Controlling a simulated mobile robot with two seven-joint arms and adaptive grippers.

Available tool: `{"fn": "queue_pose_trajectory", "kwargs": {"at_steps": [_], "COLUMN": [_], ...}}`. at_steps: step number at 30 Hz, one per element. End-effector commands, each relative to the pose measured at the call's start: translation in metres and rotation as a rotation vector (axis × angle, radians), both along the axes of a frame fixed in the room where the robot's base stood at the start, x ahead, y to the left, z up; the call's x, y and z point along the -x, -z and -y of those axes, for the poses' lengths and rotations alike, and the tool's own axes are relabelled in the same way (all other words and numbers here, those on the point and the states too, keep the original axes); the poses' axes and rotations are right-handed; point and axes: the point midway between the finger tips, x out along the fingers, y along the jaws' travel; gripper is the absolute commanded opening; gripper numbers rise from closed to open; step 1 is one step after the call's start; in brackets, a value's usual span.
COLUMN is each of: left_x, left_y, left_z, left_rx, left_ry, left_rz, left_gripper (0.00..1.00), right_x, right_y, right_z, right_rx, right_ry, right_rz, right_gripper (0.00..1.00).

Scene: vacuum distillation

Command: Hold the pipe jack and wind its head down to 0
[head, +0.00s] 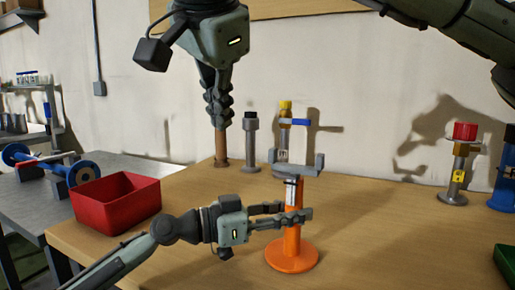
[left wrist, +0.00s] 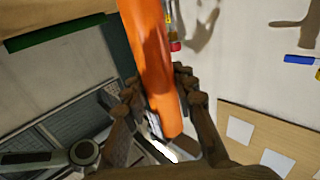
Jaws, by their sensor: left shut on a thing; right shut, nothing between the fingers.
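The pipe jack (head: 291,240) stands upright on the wooden table, with an orange round base, an orange post, a white marked strip near the top and a grey forked head (head: 299,167). The strip's reading is too small to make out. My left gripper (head: 297,215) is shut around the orange post, below the head. In the left wrist view the orange post (left wrist: 150,60) runs between the fingers. My right gripper (head: 217,115) is shut and empty, pointing down, left of the jack and higher than its head.
A red bin (head: 117,203) stands on the left of the table. Behind the jack are a brown post (head: 221,150), a grey post (head: 251,145) and a yellow-topped stand (head: 285,115). A red-topped stand (head: 463,160) and a blue one (head: 506,175) stand right.

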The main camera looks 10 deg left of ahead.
Motion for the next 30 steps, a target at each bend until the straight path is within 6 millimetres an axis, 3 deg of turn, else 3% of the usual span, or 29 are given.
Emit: {"fn": "queue_pose_trajectory", "kwargs": {"at_steps": [5,6,11,22,30], "left_x": [0.000,0.000,0.000,0.002,0.022], "left_y": [0.000,0.000,0.000,0.001,0.002], "left_z": [0.000,0.000,0.000,-0.004,-0.047], "left_rx": [0.000,0.000,0.000,0.000,-0.002], "left_ry": [0.000,0.000,0.000,-0.001,-0.003], "left_rz": [0.000,0.000,0.000,-0.001,-0.002], "left_gripper": [0.00,0.30,0.50,0.51,0.51], "right_x": [0.000,0.000,0.000,0.000,0.000], "right_y": [0.000,0.000,0.000,0.000,0.000], "right_z": [0.000,0.000,0.000,0.000,0.000], "right_rx": [0.000,0.000,0.000,0.000,0.000], "right_ry": [0.000,0.000,0.000,0.000,0.000], "right_rz": [0.000,0.000,0.000,0.000,0.000], "right_gripper": [0.00,0.00,0.00,0.00,0.00]}}
